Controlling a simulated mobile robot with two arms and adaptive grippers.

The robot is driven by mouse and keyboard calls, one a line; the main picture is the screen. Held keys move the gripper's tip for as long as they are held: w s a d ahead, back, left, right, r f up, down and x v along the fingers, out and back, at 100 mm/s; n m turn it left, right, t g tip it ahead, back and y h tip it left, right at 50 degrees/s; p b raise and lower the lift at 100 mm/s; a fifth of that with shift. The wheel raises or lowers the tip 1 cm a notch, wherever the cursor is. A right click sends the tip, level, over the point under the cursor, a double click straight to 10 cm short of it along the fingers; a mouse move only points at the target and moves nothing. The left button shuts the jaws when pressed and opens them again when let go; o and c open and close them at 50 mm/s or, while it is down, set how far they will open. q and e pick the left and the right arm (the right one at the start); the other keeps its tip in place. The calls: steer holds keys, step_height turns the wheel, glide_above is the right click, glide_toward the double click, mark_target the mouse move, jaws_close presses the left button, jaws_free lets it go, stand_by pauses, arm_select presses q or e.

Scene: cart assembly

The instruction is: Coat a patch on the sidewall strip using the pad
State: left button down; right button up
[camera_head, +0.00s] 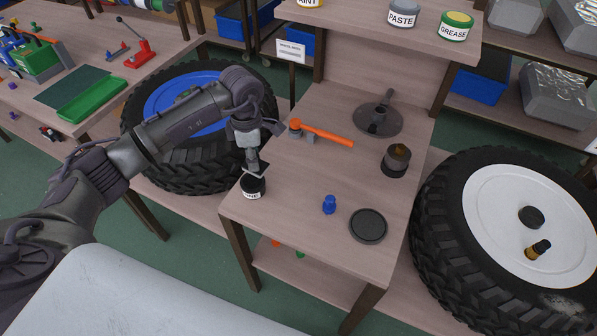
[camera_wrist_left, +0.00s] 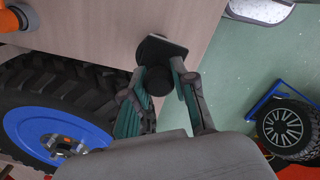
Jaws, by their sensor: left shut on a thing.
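My left gripper (camera_head: 254,172) is at the left front corner of the middle bench, pointing down. It is shut on a dark round piece (camera_wrist_left: 158,81), which looks like the pad. Directly below is a small black pot (camera_head: 253,188) with a white label, standing near the bench edge. In the left wrist view, a dark round shape (camera_wrist_left: 153,47) lies just beyond the held piece. I cannot tell whether the pad touches the pot's inside. I cannot make out the sidewall strip for certain; a tyre (camera_head: 440,225) with a white hub stands at the right. My right gripper is not in view.
On the bench (camera_head: 290,225) are a blue piece (camera_head: 329,204), a flat black dish (camera_head: 368,225), an orange-handled hammer (camera_head: 320,132), a dark cup (camera_head: 396,160) and a grey disc with a handle (camera_head: 378,119). A blue-hubbed tyre (camera_head: 180,180) stands at the left.

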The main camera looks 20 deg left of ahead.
arm_select(q)
steer(key=shift+w+a, duration=0.2)
steer(key=shift+a, duration=0.85)
steer(key=shift+f, duration=0.35)
steer(key=shift+f+b, duration=0.35)
step_height(320, 180, down, 4)
steer(key=shift+f+b, duration=0.1)
steer(key=shift+b, duration=1.05)
steer(key=shift+f, duration=0.2)
steer(key=shift+w, duration=0.1)
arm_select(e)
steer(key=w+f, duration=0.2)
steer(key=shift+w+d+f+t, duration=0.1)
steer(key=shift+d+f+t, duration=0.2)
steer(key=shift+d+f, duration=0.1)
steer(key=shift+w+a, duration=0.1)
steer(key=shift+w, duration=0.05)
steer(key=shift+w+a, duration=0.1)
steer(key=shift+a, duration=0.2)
arm_select(q)
steer(key=shift+f+b, duration=0.4)
steer(key=shift+b, duration=0.1)
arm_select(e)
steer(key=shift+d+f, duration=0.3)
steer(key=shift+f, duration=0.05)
